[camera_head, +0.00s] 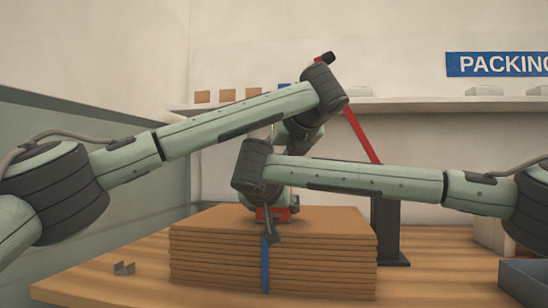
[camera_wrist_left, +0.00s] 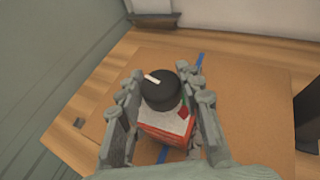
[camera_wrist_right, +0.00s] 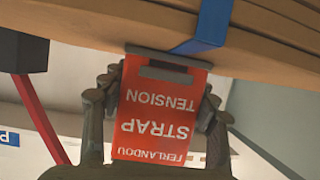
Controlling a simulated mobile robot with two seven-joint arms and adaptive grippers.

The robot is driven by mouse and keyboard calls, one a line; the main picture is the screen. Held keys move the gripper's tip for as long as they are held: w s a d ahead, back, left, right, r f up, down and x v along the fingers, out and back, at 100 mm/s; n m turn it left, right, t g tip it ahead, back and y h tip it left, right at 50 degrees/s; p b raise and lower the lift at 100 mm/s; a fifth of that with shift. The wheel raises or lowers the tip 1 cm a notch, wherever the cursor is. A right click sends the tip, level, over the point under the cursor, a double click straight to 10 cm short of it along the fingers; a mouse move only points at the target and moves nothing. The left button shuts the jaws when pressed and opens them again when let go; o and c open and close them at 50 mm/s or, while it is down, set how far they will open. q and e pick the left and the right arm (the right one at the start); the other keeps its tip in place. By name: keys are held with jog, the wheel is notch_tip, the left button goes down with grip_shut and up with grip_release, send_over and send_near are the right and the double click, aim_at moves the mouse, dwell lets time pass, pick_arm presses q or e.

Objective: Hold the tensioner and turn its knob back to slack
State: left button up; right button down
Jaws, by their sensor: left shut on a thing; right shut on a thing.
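The red strap tensioner (camera_head: 264,214) stands on top of the cardboard stack (camera_head: 320,250). Its front label reads upside down in the right wrist view (camera_wrist_right: 157,125). My right gripper (camera_wrist_right: 157,98) is shut on the sides of its red body; in the head view it (camera_head: 272,232) shows at the stack's front edge. The black knob (camera_wrist_left: 161,92) sits on a white dial face with a red patch; its white mark points to the upper left. My left gripper (camera_wrist_left: 166,92) has its fingers on either side of the knob; exact contact is unclear. The head view mostly hides it.
A blue strap (camera_head: 265,265) runs down the stack's front. The stack lies on a wooden table (camera_head: 120,285) with a small metal clip (camera_head: 124,268) at left. A dark post (camera_head: 388,230) with a red bar stands behind right, and a grey bin (camera_head: 525,280) is at far right.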

pick_arm(q)
jog(key=shift+n+g+y, duration=1)
jog(key=shift+n+y, duration=0.8)
pick_arm(e)
jog(key=shift+r, duration=0.2)
pick_arm(q)
jog(key=o, duration=1.2)
jog(key=shift+c, duration=0.2)
jog(key=v, duration=1.2)
pick_arm(e)
jog(key=shift+c, duration=1.9)
grip_release()
jog(key=shift+f, duration=0.1)
